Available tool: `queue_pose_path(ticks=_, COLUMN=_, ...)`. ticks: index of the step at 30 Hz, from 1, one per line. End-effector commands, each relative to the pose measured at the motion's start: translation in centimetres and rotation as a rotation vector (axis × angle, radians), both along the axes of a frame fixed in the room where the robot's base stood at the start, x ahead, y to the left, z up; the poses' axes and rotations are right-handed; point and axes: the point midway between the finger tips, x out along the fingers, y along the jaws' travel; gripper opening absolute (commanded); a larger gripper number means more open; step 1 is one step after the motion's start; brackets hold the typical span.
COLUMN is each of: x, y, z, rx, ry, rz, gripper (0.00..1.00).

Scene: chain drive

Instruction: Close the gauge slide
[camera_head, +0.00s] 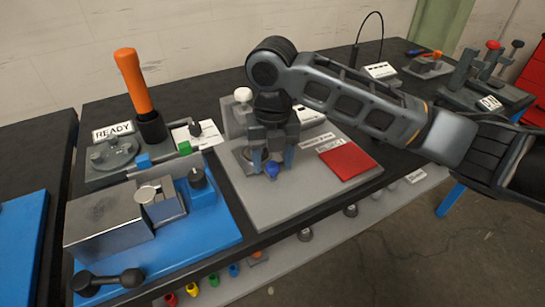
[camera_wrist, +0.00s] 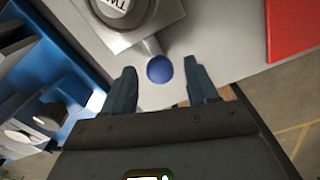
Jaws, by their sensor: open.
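A blue ball knob (camera_head: 271,170) sits at the front end of a short rod on a grey block with a round lettered top. The block (camera_wrist: 118,38) shows at the top of the wrist view. No visible label says whether this is the gauge slide. My gripper (camera_head: 273,162) points down over the knob with its jaws open. In the wrist view, the blue knob (camera_wrist: 159,69) appears between the two fingertips, with a gap on each side. Contact cannot be made out. My gripper hides most of the block in the head view.
A grey plate (camera_head: 265,210) lies under the knob, with a red pad (camera_head: 347,161) to its right. A blue fixture (camera_head: 200,238) with metal blocks stands at the left. An orange-handled lever (camera_head: 132,82) rises behind it. The plate's front is clear.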

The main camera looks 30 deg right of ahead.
Motion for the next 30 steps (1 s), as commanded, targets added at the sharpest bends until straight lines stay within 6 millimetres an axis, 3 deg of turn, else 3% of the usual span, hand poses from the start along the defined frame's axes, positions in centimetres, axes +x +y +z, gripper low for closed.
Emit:
queue_pose_path(ticks=6, x=0.01, y=0.0, z=-0.06, rx=0.0, ry=0.0, rz=0.0, gripper=0.58)
queue_pose_path(ticks=24, x=0.01, y=0.01, z=-0.01, rx=0.001, ry=0.0, rz=0.0, gripper=0.01)
queue_pose_path(ticks=30, x=0.01, y=0.01, z=-0.01, rx=0.001, ry=0.0, rz=0.0, gripper=0.0)
